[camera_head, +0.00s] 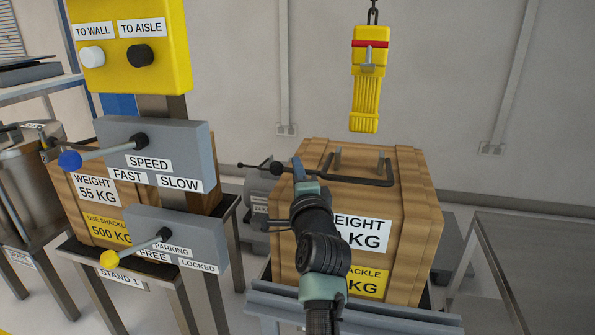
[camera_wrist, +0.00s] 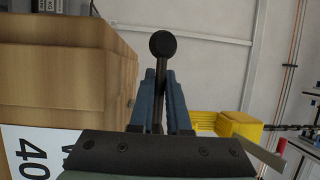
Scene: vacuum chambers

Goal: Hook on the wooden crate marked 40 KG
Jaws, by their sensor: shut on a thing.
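The wooden crate (camera_head: 412,215) stands on a stand in the middle of the head view, with two metal lugs on top. Its label reads "40" in the wrist view (camera_wrist: 28,150); my arm hides part of it in the head view. My gripper (camera_head: 299,176) is at the crate's upper left edge, shut on a black rod (camera_head: 350,181) with a ball end (camera_wrist: 163,43). The rod's bent end runs across the crate's top; I cannot tell if it touches. A yellow hoist block (camera_head: 366,98) hangs on a chain above the crate, apart from it; it also shows in the wrist view (camera_wrist: 240,124).
At left are a yellow button box (camera_head: 130,75), a speed lever with blue knob (camera_head: 70,160) and a parking lever with yellow knob (camera_head: 109,259). Behind them is a 55 KG crate (camera_head: 85,207). A metal table (camera_head: 535,265) is at right.

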